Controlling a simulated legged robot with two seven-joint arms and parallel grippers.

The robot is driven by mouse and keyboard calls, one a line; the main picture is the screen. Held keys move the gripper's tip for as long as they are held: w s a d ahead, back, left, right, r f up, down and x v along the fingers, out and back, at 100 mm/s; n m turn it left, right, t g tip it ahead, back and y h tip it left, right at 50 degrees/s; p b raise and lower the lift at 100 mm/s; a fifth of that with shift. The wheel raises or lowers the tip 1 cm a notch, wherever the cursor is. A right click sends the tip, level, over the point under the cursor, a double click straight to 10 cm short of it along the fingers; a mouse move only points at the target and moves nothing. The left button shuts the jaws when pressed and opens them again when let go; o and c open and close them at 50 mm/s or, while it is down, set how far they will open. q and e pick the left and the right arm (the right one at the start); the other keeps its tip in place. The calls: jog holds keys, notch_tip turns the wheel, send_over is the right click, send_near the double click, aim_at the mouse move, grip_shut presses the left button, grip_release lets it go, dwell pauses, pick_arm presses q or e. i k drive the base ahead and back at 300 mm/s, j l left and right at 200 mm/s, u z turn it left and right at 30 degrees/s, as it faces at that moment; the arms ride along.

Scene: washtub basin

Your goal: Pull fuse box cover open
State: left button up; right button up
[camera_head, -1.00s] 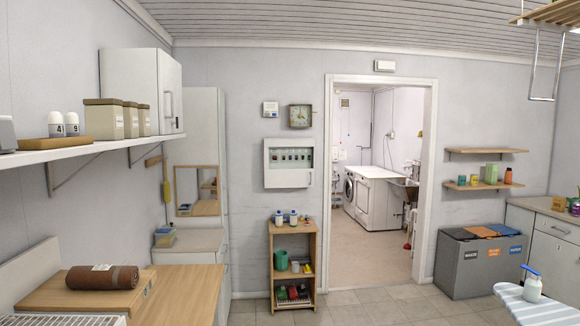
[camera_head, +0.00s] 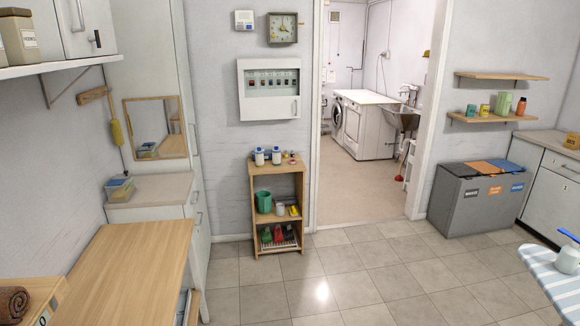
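The fuse box (camera_head: 268,104) is a white box on the far wall, left of the doorway. A row of several switches shows across its upper part, behind what looks like a window. Its cover (camera_head: 268,107) appears closed, with a small dark handle mark near the lower right edge. Neither of my grippers is in the picture.
A small wooden shelf unit (camera_head: 279,205) with bottles stands on the floor below the fuse box. A wooden table (camera_head: 133,262) is at left front, an ironing board (camera_head: 556,280) at right front. The tiled floor (camera_head: 350,268) between is clear.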

aim_at(273, 108)
jog(key=i, duration=2.7)
